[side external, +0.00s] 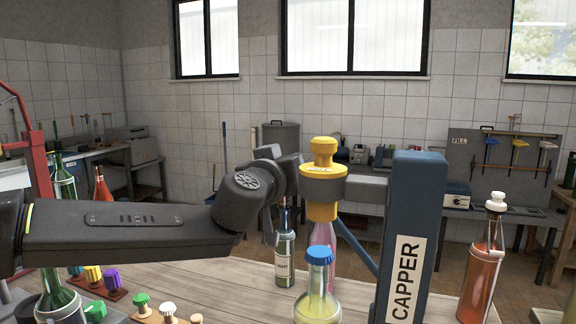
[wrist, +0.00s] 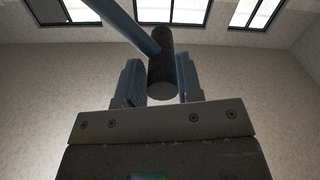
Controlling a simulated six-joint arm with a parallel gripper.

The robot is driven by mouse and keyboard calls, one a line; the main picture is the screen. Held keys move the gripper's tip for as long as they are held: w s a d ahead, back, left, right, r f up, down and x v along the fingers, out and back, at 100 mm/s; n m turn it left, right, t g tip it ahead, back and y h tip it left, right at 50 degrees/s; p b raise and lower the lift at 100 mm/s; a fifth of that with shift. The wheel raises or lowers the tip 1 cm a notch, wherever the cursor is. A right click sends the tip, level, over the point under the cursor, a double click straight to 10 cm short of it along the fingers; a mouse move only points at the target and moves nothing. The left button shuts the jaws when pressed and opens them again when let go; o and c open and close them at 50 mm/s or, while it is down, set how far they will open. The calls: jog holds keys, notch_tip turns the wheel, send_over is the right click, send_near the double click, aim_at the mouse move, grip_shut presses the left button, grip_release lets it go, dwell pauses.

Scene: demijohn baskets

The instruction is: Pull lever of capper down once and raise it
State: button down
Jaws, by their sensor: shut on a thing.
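The capper (side external: 405,245) is a blue column with a white CAPPER label. A grey arm carries its yellow head (side external: 322,190) over a pink bottle (side external: 325,240). A slanted blue bar, seemingly its lever (side external: 357,245), shows between head and column. In the wrist view the blue lever bar (wrist: 125,24) runs from the upper left to a dark round handle (wrist: 161,60). My gripper (wrist: 160,80) is shut on this handle, one finger on each side. In the side view my gripper (side external: 272,225) is left of the yellow head; the handle is hidden there.
A yellow bottle with a blue cap (side external: 317,290) stands in front of the head. A labelled green bottle (side external: 285,255) stands close to my gripper. An orange bottle (side external: 483,265) is right of the column. Coloured caps (side external: 95,275) sit in trays at the front left.

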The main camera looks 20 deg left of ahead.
jog(key=shift+a+f, duration=0.35)
jog(key=shift+a, duration=0.1)
jog(key=a+f+n, duration=0.2)
jog(key=a+f, duration=0.2)
jog(key=f, duration=0.3)
jog(key=a+f+n, duration=0.3)
jog(key=a+f, duration=0.1)
jog(key=f, duration=0.3)
jog(key=shift+a, duration=0.25)
jog(key=c, duration=0.9)
grip_release()
jog(key=shift+o, duration=0.2)
jog(key=shift+d, duration=0.1)
